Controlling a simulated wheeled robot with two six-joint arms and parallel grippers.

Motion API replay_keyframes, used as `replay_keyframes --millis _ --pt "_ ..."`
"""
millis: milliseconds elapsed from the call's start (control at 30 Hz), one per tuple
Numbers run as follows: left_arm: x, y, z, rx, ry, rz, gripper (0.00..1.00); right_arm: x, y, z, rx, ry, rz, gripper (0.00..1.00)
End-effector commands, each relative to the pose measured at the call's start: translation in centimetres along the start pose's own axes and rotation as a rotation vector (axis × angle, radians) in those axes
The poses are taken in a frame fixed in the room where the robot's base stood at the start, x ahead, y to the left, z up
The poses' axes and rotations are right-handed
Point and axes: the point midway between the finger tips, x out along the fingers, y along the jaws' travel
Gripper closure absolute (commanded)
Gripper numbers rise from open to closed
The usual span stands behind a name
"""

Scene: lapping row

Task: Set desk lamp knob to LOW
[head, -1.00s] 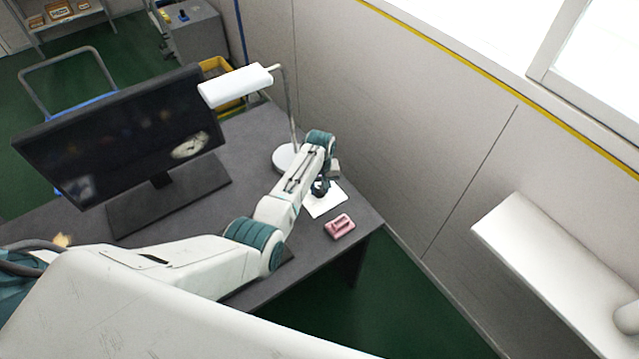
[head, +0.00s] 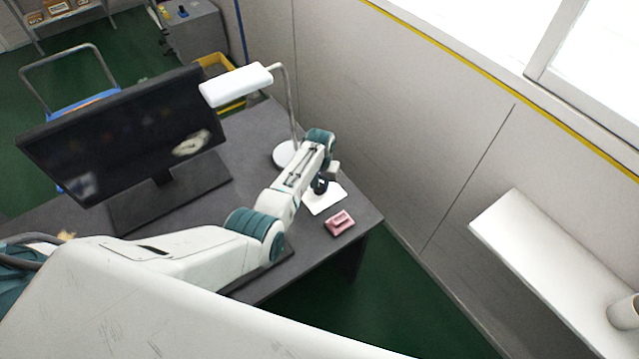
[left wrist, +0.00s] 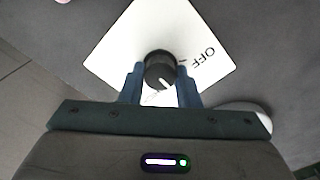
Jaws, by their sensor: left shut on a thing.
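The desk lamp has a white head (head: 236,85), a thin grey stem and a round white base (head: 285,155) on the dark desk. In the left wrist view a black round knob (left wrist: 159,58) with a white pointer line sits on a white plate (left wrist: 135,40). The word OFF is printed to the right of the knob. My left gripper (left wrist: 160,78) has its two blue fingers on either side of the knob and is shut on it. In the head view the white plate (head: 325,204) shows beneath my left gripper (head: 320,186), whose arm hides part of it.
A pink object (head: 340,222) lies near the desk's right corner, close to the plate. A large black monitor (head: 125,140) stands on the desk at left. The wall (head: 400,130) is close behind the lamp. A white shelf (head: 545,265) juts out at right.

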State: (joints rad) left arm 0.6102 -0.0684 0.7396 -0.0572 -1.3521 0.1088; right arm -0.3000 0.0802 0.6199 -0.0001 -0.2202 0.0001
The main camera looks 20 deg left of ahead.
Motion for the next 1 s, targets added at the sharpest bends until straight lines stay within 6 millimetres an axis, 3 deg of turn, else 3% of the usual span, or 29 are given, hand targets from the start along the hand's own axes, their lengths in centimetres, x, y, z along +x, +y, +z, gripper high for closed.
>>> replay_keyframes --millis 167,200,300,667,1000 --pt "-0.1 0.0 -0.1 -0.001 0.003 0.0 0.93 0.0 0.0 0.0 0.0 0.0 0.0 0.29" --pt "-0.1 0.0 -0.1 -0.001 0.003 0.0 0.63 0.0 0.0 0.0 0.0 0.0 0.0 0.29" --pt "-0.1 0.0 -0.1 -0.001 0.003 0.0 0.49 0.0 0.0 0.0 0.0 0.0 0.0 0.29" --pt "-0.5 0.0 -0.1 -0.001 0.003 0.0 0.49 0.0 0.0 0.0 0.0 0.0 0.0 0.29" --pt "-5.7 0.0 -0.1 -0.001 0.006 0.001 0.49 0.4 0.0 0.0 0.0 0.0 0.0 0.29"
